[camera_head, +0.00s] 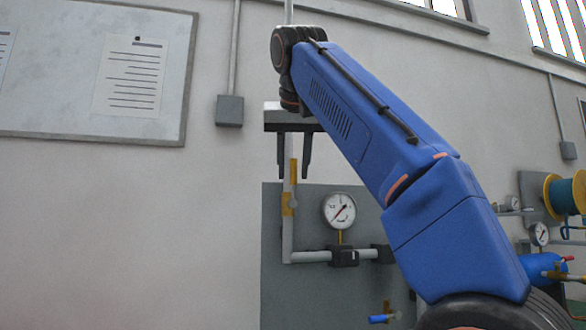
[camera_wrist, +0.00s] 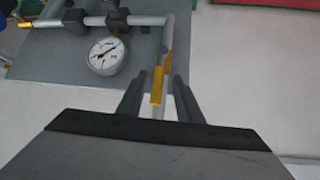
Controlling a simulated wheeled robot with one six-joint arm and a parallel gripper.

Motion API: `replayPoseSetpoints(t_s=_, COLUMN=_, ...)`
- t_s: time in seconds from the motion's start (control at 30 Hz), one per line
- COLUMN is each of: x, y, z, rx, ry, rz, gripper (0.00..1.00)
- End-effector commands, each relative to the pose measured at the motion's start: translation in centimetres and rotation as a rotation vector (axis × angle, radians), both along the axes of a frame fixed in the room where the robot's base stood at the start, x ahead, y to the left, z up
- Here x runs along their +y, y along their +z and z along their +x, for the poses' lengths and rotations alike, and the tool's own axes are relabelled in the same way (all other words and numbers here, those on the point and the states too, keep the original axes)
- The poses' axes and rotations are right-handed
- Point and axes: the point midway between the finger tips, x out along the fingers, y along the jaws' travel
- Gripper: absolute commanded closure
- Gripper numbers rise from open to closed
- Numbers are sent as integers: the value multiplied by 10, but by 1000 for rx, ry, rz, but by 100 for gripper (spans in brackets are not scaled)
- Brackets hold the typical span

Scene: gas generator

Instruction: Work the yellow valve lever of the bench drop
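My gripper (camera_head: 294,172) points down from the end of my blue arm, near the top of the grey panel. Its two dark fingers are apart. The yellow valve lever (camera_head: 293,172) shows as a narrow yellow strip along the upright pipe (camera_head: 287,240), above a brass-coloured valve body (camera_head: 289,205). In the wrist view the lever (camera_wrist: 157,86) appears between the fingertips of my gripper (camera_wrist: 159,82), with a gap visible on each side. I cannot tell how deep it sits between them. No contact shows.
A round gauge (camera_head: 339,211) stands right of the upright pipe, above a horizontal pipe (camera_head: 312,257) with dark fittings. A blue-handled tap (camera_head: 383,319) sits low on the grey panel (camera_head: 300,305). A grey wall box (camera_head: 229,111) is left of my gripper.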

Motion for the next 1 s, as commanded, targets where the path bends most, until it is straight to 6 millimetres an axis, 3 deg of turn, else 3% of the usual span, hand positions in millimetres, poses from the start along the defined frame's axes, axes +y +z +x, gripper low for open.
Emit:
replayPoseSetpoints(t_s=0.2, x=-1, y=0, z=-19, rx=0, ry=2, rz=1, gripper=67)
replayPoseSetpoints(t_s=0.6, x=-2, y=0, z=-81, rx=0, ry=4, rz=1, gripper=67)
replayPoseSetpoints(t_s=1.0, x=-3, y=0, z=-105, rx=-1, ry=1, rz=1, gripper=67)
